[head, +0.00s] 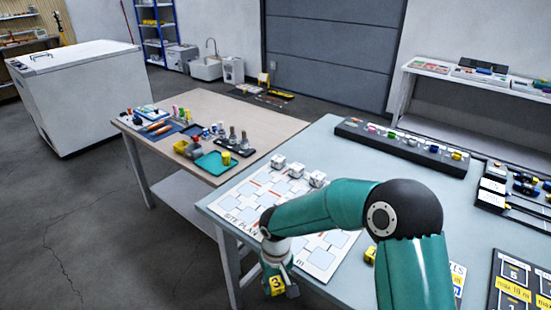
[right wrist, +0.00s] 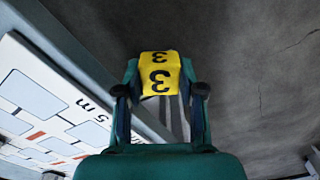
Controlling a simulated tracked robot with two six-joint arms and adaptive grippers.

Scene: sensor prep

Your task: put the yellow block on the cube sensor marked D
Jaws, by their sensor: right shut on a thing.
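A yellow block marked 3 (head: 276,286) is held in my right gripper (head: 279,276), in front of the site-plan table's near left edge. In the right wrist view the yellow block (right wrist: 160,76) sits between the two fingers of the gripper (right wrist: 162,98), with bare floor behind it. Three white cube sensors stand in a row at the far edge of the site plan: the left one (head: 278,162), the middle one (head: 296,170) and the right one (head: 317,179). Their letters are too small to read, so I cannot tell which is D. My left gripper is not in view.
The site plan board (head: 243,201) lies on the pale table, partly hidden by my right arm. Another yellow block (head: 370,255) is on the table right of it. A dark rack (head: 400,147) with coloured pieces stands behind. A wooden table (head: 215,105) with tools stands left.

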